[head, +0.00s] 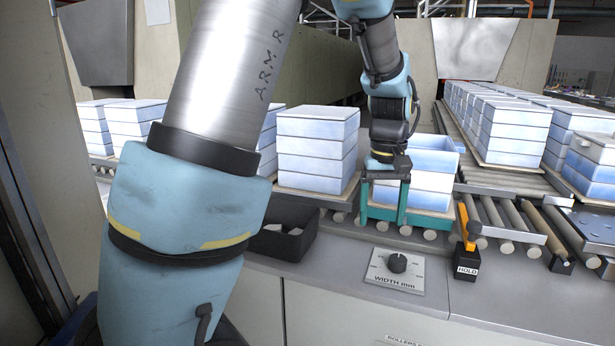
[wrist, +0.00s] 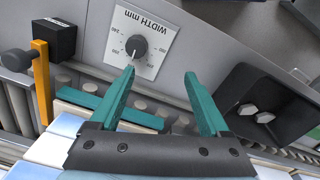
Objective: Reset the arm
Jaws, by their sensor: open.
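My arm reaches over the near roller conveyor, and my gripper (head: 384,222) points down at the front edge of a stack of pale blue boxes (head: 431,185). Its two teal fingers are apart. In the wrist view the fingers of my gripper (wrist: 159,76) are spread, with nothing visible clasped between them. A teal strip (wrist: 110,109) lies below and behind them, along the front of the stack. I cannot tell whether the fingers touch the strip or the stack.
Another box stack (head: 317,150) stands to the left. A black bin (head: 287,229) with pale pieces sits on the front ledge. A width dial (head: 397,264) and a black HOLD block with an orange lever (head: 466,262) are close by. More stacks stand on the right conveyor (head: 505,125).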

